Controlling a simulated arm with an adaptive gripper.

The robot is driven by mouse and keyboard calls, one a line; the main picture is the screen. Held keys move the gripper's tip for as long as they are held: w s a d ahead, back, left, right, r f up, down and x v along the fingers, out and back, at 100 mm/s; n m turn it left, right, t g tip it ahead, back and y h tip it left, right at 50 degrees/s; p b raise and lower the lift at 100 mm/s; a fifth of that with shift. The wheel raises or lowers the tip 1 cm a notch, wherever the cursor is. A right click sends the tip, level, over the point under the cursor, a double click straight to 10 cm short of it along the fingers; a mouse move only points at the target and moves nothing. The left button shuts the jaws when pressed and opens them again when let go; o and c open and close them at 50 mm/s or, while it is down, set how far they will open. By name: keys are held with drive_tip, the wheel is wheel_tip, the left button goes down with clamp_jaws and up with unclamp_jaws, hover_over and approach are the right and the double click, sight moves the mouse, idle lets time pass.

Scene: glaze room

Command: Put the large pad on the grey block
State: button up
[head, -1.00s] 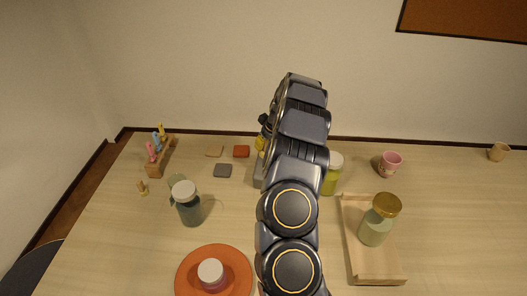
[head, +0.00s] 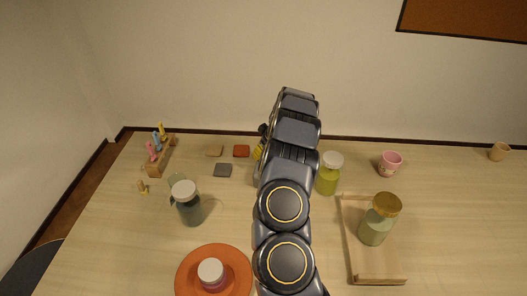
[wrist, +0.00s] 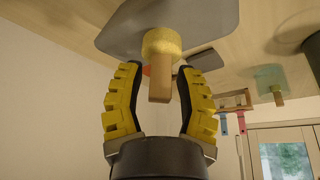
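In the wrist view the large pad, a round yellow sponge (wrist: 162,42) with a wooden handle (wrist: 160,80), sits against the broad face of the grey block (wrist: 215,20) and appears to touch it. My gripper (wrist: 158,82) is open. Its yellow fingers stand on either side of the handle, with a visible gap on each side. In the head view my arm hides the pad and most or all of the block; only a bit of the yellow gripper (head: 258,152) shows at the arm's left edge.
Left of my arm lie a grey tile (head: 223,170), a red tile (head: 241,151) and a beige tile (head: 214,151). A tool rack (head: 160,158) and a dark jar (head: 188,205) stand further left. A yellow-green jar (head: 328,178) is close on the right, near a wooden tray (head: 375,270).

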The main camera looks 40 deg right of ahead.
drive_tip(key=v, duration=1.2)
drive_tip(key=s+a+r+n+g+y, duration=0.1)
drive_tip(key=s+a+r, duration=0.15)
drive_tip(key=a, duration=0.65)
drive_tip(key=s+a+r+g, duration=0.15)
drive_tip(key=a+r, duration=0.25)
drive_tip(key=a, duration=0.4)
drive_tip(key=s+a+r+n+y, duration=0.15)
drive_tip(key=a+r, duration=0.25)
drive_tip(key=a, duration=0.5)
drive_tip(key=s+a+m+g+h, duration=0.1)
drive_tip(key=s+a, duration=0.3)
drive_tip(key=s, duration=0.8)
drive_tip(key=s+a+m+g+h, duration=0.1)
drive_tip(key=s+a+g, duration=0.2)
drive_tip(key=s, duration=1)
drive_tip(key=shift+s+a, duration=0.15)
drive_tip(key=shift+a, duration=0.5)
drive_tip(key=shift+f+m+h, duration=0.1)
drive_tip(key=shift+m+h, duration=0.15)
